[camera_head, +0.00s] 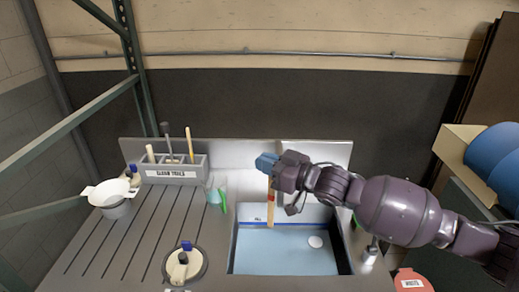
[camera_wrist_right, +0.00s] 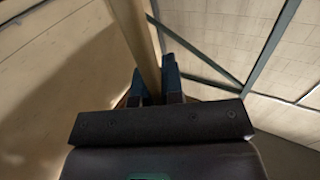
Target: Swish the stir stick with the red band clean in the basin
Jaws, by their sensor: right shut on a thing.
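The stir stick (camera_head: 270,210) is pale wood with a red band near its upper part. My right gripper (camera_head: 268,163) is shut on it above the band and holds it roughly upright, pointing down over the back of the basin. The stick also shows between the blue fingers in the right wrist view (camera_wrist_right: 143,40). The basin (camera_head: 233,255) holds light blue liquid (camera_head: 280,256). The stick's lower end shows near the liquid's back edge; I cannot tell whether it touches. A white round spot (camera_head: 315,241) shows in the basin. My left gripper is out of view.
A grey labelled tool holder (camera_head: 180,173) with several sticks stands at the back left. A red lid (camera_head: 411,281) is at the lower right.

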